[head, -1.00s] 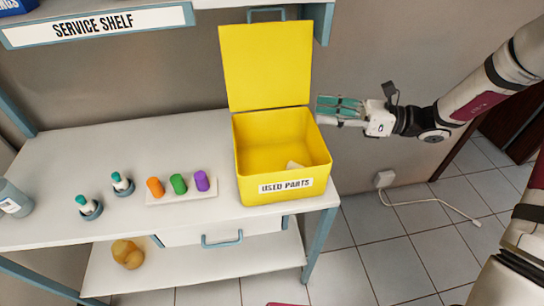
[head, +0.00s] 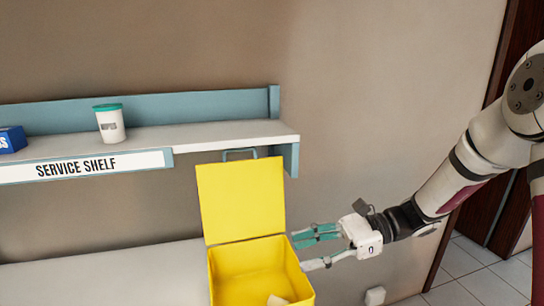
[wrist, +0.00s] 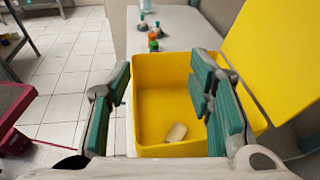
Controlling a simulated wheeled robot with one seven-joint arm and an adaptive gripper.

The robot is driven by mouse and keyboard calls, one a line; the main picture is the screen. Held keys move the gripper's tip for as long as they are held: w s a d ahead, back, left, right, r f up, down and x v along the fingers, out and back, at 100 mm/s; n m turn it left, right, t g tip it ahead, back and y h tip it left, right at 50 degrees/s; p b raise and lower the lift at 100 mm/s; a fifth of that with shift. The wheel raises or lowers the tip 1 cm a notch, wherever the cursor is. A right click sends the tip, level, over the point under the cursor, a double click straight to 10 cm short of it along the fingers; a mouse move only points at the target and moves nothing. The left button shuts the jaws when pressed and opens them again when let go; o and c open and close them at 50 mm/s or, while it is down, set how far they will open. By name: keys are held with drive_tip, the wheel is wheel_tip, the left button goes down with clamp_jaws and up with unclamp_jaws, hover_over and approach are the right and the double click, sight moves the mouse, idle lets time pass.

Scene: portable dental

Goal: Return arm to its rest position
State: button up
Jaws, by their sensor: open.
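My gripper (head: 318,249) is open and empty in the head view, just right of the yellow bin (head: 250,268), with its teal-padded fingers pointing left toward the bin. In the wrist view my gripper (wrist: 165,105) has its fingers spread wide, with the bin (wrist: 160,80) beyond and between them. The bin's lid (head: 241,200) stands up open. A small pale piece (wrist: 177,133) lies on the bin's floor, away from the fingers.
The service shelf (head: 220,134) above holds a white jar with a green lid (head: 111,123) and a blue box (head: 12,139). The bench top (head: 110,272) is below. The wrist view shows small bottles (wrist: 143,27) on the bench. Wall right of the shelf is clear.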

drive_tip(key=s+d+r+n+t+h, duration=0.2)
drive_tip(key=s+d+r+n+h, duration=0.1)
drive_tip(key=s, duration=0.4)
drive_tip(key=s+d+r+n+t+h+p, duration=0.1)
drive_tip(key=s+d+r+n+t+h, duration=0.1)
drive_tip(key=s+d+r+n+h, duration=0.2)
drive_tip(key=s+d+r+n+t+h+p, duration=0.1)
drive_tip(key=s+d+r+n+t+h, duration=0.1)
drive_tip(key=s+d+r+n+h, duration=0.2)
drive_tip(key=s+d+n+h, duration=0.1)
drive_tip(key=s+n+h, duration=0.2)
drive_tip(key=s+n, duration=0.2)
drive_tip(key=shift+s+h, duration=0.4)
drive_tip(key=shift+s, duration=1.1)
